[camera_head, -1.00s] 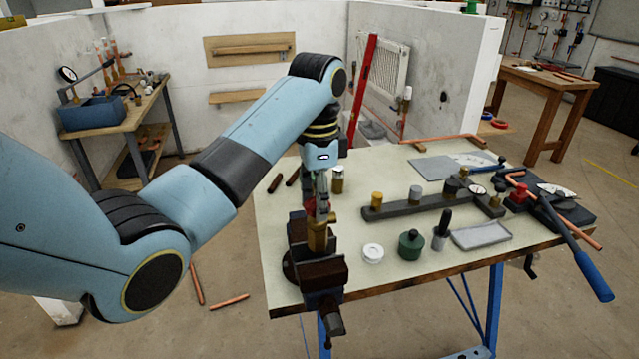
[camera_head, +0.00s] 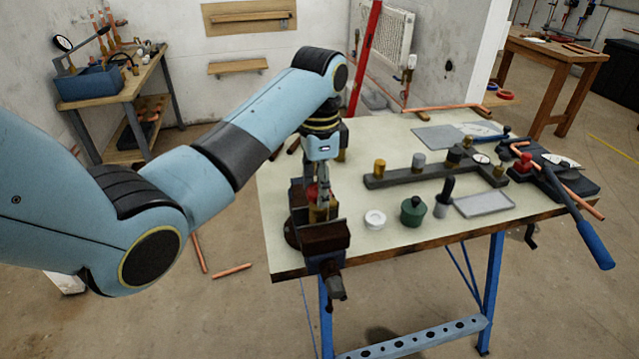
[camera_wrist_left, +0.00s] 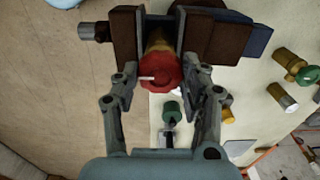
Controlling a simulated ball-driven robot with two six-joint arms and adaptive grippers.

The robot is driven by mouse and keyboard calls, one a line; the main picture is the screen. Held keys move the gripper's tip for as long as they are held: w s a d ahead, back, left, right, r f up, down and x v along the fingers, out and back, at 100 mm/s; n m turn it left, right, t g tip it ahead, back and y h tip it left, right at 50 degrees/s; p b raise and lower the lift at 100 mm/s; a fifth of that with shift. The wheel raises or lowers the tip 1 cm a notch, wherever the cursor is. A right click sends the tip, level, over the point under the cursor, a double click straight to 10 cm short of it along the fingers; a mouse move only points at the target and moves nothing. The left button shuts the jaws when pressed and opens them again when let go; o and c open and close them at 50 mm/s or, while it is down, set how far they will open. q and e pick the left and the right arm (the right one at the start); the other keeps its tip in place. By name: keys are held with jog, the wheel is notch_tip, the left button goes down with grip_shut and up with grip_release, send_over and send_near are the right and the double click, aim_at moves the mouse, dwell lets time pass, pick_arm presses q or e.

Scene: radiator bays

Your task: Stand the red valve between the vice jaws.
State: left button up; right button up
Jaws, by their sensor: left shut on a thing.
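The red valve, with a red knob (camera_wrist_left: 160,72) and a brass body (camera_wrist_left: 158,42), is in my left gripper (camera_wrist_left: 166,78). In the wrist view its body lies in the gap between the dark brown vice jaws (camera_wrist_left: 126,38); whether it touches them or its bottom rests on anything cannot be told. In the head view the valve (camera_head: 312,193) looks upright, low at the vice (camera_head: 324,238), partly hidden by the jaws and fingers. My left gripper (camera_head: 322,190) is shut on it from above. My right gripper is not in view.
The vice is at the bench's (camera_head: 385,166) near left corner. A dark rail (camera_head: 415,176) with fittings lies behind.

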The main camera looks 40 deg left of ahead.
pick_arm(q)
jog(key=o, duration=1.4)
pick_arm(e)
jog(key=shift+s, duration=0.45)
